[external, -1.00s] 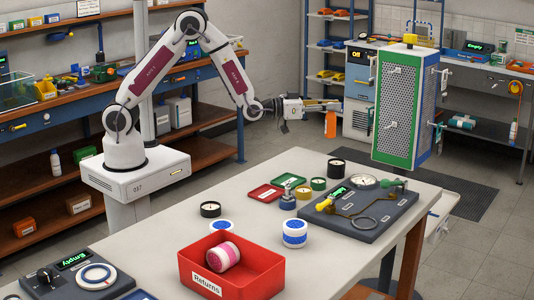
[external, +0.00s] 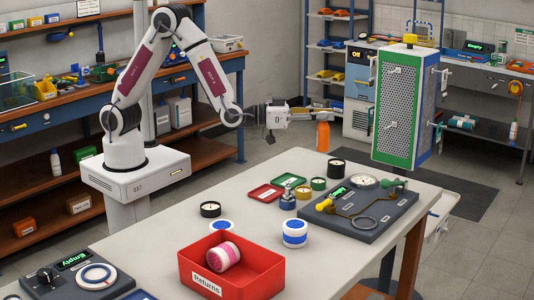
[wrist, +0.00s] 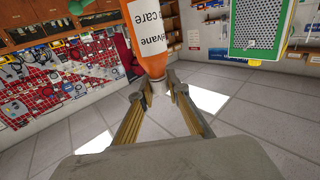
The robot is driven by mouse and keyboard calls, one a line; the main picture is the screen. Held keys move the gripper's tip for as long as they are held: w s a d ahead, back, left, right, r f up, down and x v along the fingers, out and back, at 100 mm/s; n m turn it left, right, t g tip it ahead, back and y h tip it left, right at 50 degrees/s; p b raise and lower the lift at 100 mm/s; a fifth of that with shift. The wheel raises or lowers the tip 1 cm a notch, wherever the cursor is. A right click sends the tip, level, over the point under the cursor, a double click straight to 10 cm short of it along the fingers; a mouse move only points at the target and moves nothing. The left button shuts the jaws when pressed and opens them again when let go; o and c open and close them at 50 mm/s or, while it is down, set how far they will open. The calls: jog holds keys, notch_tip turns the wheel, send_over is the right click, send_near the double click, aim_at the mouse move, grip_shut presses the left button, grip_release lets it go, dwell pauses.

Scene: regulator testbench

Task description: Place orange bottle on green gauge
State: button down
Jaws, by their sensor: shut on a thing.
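My gripper (external: 318,114) is shut on the cap end of the orange bottle (external: 323,136) and holds it hanging upright in the air, beyond the far edge of the worktable. In the wrist view the orange bottle (wrist: 148,38) appears cap downward, its white-labelled body at the top and its neck between the fingertips (wrist: 162,87). A round white-faced gauge (external: 364,181) sits on the dark panel at the table's right, beside a green handle (external: 391,183). A small green round piece (external: 318,184) lies left of the panel. Which one is the green gauge is unclear.
A perforated green-and-blue tower (external: 408,110) stands right of the bottle. The worktable (external: 150,235) also carries a red Returns bin (external: 232,275), a black round piece (external: 336,168), red and green trays, and a blue-white cylinder (external: 295,232).

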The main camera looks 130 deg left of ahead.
jog(key=shift+s+a+f+n+g+y, duration=0.25)
jog(key=shift+s+a+n+g+y, duration=0.35)
jog(key=shift+s, duration=0.25)
jog(key=shift+f, duration=0.1)
notch_tip(320, 180, down, 6)
dwell(0.3)
jog(key=shift+f, duration=0.1)
jog(key=shift+f, duration=1.8)
jog(key=shift+f, duration=0.15)
jog(key=c, duration=1.9)
grip_release()
